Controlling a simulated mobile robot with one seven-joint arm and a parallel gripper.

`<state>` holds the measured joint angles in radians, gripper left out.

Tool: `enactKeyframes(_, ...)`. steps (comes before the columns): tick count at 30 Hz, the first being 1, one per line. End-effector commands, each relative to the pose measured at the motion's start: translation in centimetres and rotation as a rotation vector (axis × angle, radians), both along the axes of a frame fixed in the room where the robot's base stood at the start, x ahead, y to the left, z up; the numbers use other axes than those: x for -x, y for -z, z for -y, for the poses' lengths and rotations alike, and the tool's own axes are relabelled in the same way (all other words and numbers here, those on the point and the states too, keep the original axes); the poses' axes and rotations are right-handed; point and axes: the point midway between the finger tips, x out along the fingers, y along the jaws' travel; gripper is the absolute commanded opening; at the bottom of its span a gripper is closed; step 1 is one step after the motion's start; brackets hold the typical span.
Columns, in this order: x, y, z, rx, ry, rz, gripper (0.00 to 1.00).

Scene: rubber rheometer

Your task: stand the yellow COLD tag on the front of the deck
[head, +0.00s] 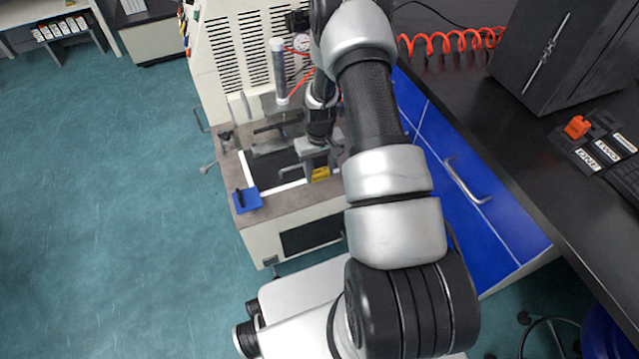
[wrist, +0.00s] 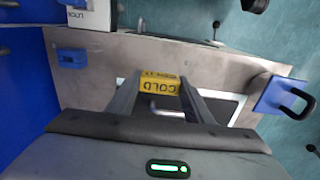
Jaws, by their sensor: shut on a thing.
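The yellow COLD tag (wrist: 160,86) is between the fingers of my gripper (wrist: 158,92), with its black lettering facing the wrist camera. In the head view the tag (head: 321,173) shows as a small yellow patch below my gripper (head: 314,160), over the front part of the machine's deck (head: 323,194). My gripper is shut on the tag. The deck (wrist: 110,78) is a worn grey-brown surface around a dark recess with a pale edge. I cannot tell whether the tag's lower edge touches the deck.
A blue pad with a black handle (wrist: 278,95) lies at the deck's front left corner; it also shows in the head view (head: 248,200). A small blue block (wrist: 72,57) is on the deck's other side. A black bench (head: 500,125) with blue drawers stands at right.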

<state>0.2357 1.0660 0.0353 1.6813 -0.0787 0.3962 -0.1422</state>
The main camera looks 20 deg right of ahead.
Motion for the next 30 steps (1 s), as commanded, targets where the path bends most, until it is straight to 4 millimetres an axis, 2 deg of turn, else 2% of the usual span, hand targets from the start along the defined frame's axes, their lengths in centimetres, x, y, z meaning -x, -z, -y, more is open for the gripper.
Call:
enactKeyframes(5,0.0,1.5,0.0,0.000,0.000,0.000,0.25)
enactKeyframes(11,0.0,4.3,0.0,0.000,0.000,0.000,0.25)
enactKeyframes(22,0.0,4.5,0.0,0.000,0.000,0.001,0.25)
enactKeyframes(23,0.0,4.5,0.0,0.001,0.000,0.001,0.49)
enactKeyframes(25,0.0,4.5,0.0,0.001,0.000,0.001,0.61)
enactKeyframes(26,0.0,4.5,0.0,0.001,0.000,0.001,0.65)
enactKeyframes(30,0.0,4.5,0.0,0.001,0.000,0.001,0.65)
